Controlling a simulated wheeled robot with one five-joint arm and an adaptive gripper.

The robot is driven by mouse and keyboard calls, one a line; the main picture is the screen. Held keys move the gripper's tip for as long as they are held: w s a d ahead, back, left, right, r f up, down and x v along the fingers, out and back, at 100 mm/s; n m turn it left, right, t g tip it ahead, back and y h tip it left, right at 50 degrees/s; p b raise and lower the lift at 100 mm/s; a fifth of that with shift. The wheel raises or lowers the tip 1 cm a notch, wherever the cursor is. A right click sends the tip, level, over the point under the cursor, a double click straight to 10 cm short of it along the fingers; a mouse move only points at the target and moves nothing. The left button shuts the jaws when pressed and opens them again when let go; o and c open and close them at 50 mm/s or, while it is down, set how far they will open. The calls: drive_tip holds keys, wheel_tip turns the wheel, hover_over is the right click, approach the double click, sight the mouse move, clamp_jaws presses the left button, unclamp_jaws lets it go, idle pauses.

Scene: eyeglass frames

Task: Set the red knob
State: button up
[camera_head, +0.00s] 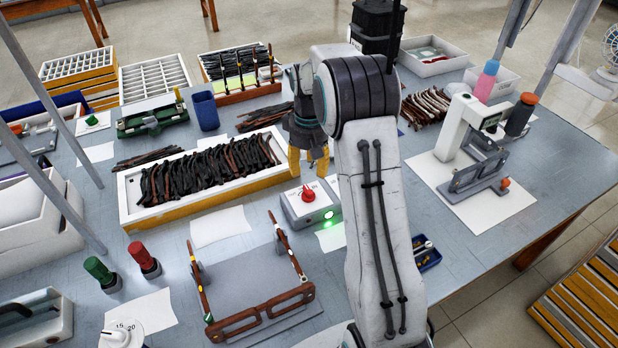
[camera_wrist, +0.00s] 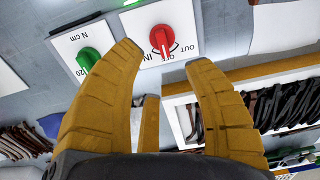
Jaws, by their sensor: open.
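The red knob (camera_head: 308,194) sits on top of a small white box (camera_head: 293,212) with a lit green lamp (camera_head: 328,215) on its front. My gripper (camera_head: 308,163) has yellow fingers and hangs just behind the knob in the head view. In the wrist view my gripper (camera_wrist: 163,55) is open and empty, and the knob shows between and beyond its fingertips. I see no contact.
A green knob (camera_wrist: 88,60) on a white face marked N cm is beside the red one. A white tray of dark temple pieces (camera_head: 205,172) lies left of my gripper. A brown eyeglass frame (camera_head: 262,312) on a grey plate stands in front. A white press (camera_head: 468,140) stands right.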

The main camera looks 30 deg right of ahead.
drive_tip(key=shift+r, duration=1.9)
